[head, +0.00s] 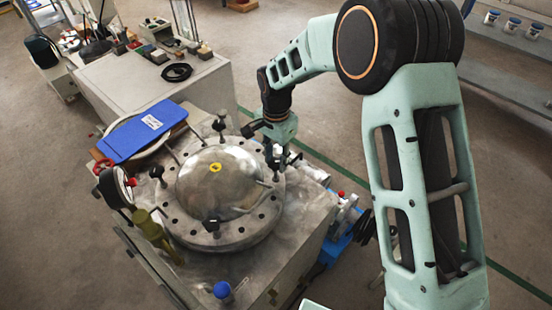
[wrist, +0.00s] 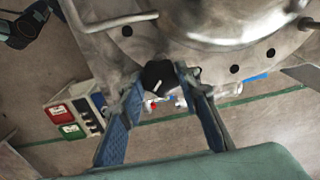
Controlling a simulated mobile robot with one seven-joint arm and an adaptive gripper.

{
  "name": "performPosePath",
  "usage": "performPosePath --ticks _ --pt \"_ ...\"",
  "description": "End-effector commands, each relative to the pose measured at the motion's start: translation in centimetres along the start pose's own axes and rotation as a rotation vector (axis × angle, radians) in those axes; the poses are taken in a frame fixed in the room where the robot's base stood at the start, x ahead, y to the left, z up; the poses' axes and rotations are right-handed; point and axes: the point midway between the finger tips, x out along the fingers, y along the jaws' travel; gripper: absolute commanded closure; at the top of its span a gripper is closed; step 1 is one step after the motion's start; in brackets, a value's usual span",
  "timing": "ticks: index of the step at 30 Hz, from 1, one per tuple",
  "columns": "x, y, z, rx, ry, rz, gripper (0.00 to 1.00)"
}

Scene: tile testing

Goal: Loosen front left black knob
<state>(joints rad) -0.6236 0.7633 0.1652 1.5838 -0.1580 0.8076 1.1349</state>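The round metal vessel (head: 240,236) has a domed lid (head: 214,190) with a yellow mark on top. Black knobs stand around its rim: one at the back (head: 219,124), one at the left (head: 157,172) and one nearest the camera (head: 211,224). My gripper (head: 273,160) is at the right side of the rim, pointing down. In the wrist view, another black knob (wrist: 158,73) lies between the fingertips of my gripper (wrist: 160,80). The fingers straddle it closely on both sides; whether they touch it is not clear.
A blue folder (head: 144,131) lies behind the vessel at the left. A pressure gauge (head: 116,186) stands at the left edge. Pipes and valves (head: 342,212) sit to the right. A blue-capped item (head: 222,290) is in front. A grey cabinet (head: 150,85) stands behind.

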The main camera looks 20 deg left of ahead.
Motion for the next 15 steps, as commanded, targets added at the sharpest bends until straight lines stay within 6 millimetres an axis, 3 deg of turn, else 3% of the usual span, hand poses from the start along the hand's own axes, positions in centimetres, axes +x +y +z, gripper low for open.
performPosePath --ticks 5,15 --pt "-0.03 -0.01 0.0 0.0 0.0 0.0 0.93" --pt "0.06 -0.02 -0.01 -0.051 0.0 -0.001 0.94"
